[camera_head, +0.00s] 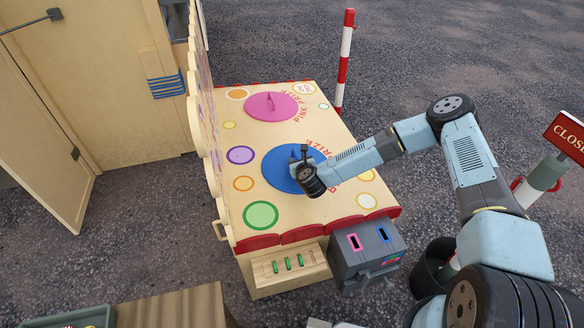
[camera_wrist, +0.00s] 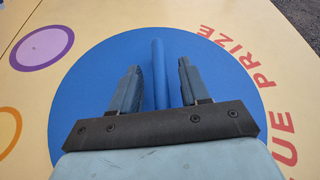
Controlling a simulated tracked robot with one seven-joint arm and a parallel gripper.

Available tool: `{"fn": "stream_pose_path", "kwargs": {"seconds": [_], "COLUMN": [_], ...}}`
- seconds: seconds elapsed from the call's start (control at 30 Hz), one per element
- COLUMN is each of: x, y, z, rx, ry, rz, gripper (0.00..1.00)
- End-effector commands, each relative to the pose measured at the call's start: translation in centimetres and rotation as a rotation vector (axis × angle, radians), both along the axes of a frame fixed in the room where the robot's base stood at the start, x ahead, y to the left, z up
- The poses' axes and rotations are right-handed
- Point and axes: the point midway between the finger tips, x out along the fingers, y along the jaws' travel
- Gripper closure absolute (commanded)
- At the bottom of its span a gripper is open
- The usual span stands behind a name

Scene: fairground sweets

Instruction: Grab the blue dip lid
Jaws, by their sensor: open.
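The blue dip lid (camera_head: 282,174) is a round blue disc set in the top of the cream stall counter, partly hidden by my gripper in the head view. In the wrist view the lid (camera_wrist: 88,85) fills the middle, with an upright blue handle bar (camera_wrist: 160,72) rising from it. My gripper (camera_wrist: 160,75) is open, with one finger on each side of the handle. I see gaps between the fingers and the handle; whether the handle is at fingertip depth I cannot tell. In the head view my gripper (camera_head: 302,160) is over the lid.
A pink lid (camera_head: 272,106) with its own handle lies further back on the counter (camera_head: 225,185). A grey box with pink and blue slots (camera_head: 366,255) is at the counter's front right. A red and white post (camera_head: 345,55) stands behind. A closed sign (camera_head: 568,135) is at right.

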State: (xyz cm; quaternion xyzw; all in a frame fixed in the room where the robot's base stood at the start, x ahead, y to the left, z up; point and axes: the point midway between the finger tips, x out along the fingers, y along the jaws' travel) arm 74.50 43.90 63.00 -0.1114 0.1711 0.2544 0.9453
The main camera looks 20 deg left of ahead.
Motion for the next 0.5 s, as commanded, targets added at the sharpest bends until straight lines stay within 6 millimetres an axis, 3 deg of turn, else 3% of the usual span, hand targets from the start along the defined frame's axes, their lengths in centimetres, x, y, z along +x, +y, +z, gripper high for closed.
{"fn": "stream_pose_path", "kwargs": {"seconds": [0.17, 0.5], "x": [-0.01, -0.03], "y": [0.01, 0.02], "z": [-0.01, 0.0], "rx": [0.0, 0.0], "ry": [0.0, 0.0], "rz": [0.0, 0.0], "gripper": [0.55, 0.87]}}
